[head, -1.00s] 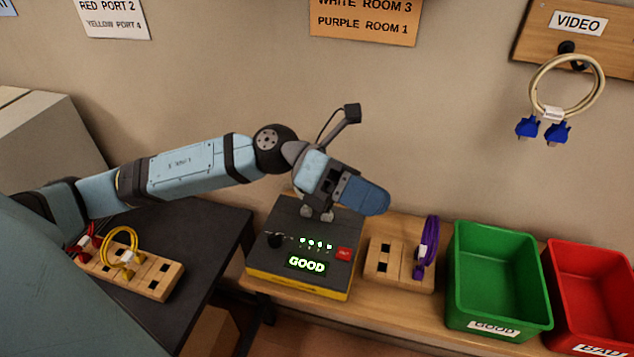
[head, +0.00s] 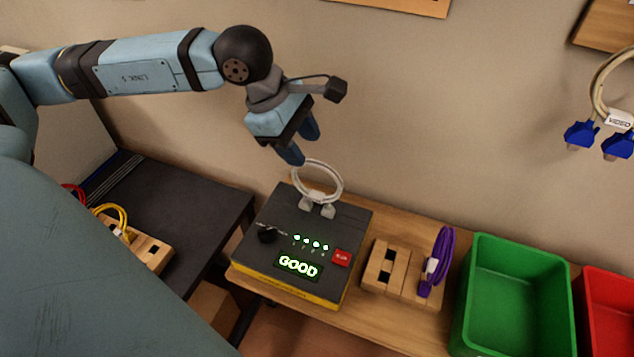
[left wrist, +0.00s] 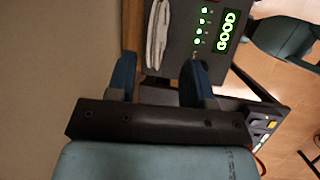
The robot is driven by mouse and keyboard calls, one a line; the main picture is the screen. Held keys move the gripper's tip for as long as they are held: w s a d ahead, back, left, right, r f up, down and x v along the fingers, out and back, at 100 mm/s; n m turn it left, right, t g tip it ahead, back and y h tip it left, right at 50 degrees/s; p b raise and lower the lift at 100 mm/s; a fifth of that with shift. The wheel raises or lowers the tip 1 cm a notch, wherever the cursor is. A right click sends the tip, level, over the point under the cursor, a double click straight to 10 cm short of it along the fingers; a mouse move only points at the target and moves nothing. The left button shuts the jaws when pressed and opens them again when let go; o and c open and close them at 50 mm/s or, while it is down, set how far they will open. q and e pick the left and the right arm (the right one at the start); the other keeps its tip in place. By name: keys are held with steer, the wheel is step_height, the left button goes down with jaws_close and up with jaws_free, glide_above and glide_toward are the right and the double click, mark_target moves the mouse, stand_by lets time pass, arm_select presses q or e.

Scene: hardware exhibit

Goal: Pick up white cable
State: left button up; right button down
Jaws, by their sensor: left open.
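The white cable (head: 319,180) is a coiled loop standing on the back of the dark tester box (head: 269,229), its two plugs at the box's top. The box display reads GOOD. My left gripper (head: 301,150) is open and empty, just above and behind-left of the loop, apart from it. In the left wrist view, the white cable (left wrist: 158,35) shows beyond and between the two blue fingers (left wrist: 158,80), beside the lit display. My right gripper is not in view.
A wooden block (head: 388,269) with a purple cable (head: 440,255) stands right of the box. Green (head: 512,345) and red (head: 606,330) bins are farther right. Red and yellow cables sit on a block (head: 150,252) at left. The wall is close behind.

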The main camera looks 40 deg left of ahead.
mark_target(316, 162)
arm_select(q)
steer(key=shift+w+p+x, duration=0.2)
steer(key=shift+p+x, duration=0.15)
steer(key=shift+x, duration=1.4)
steer(key=shift+w+p+x, duration=0.15)
steer(key=shift+p+x, duration=0.15)
steer(key=shift+x, duration=1.45)
steer(key=shift+a, duration=0.15)
jaws_close()
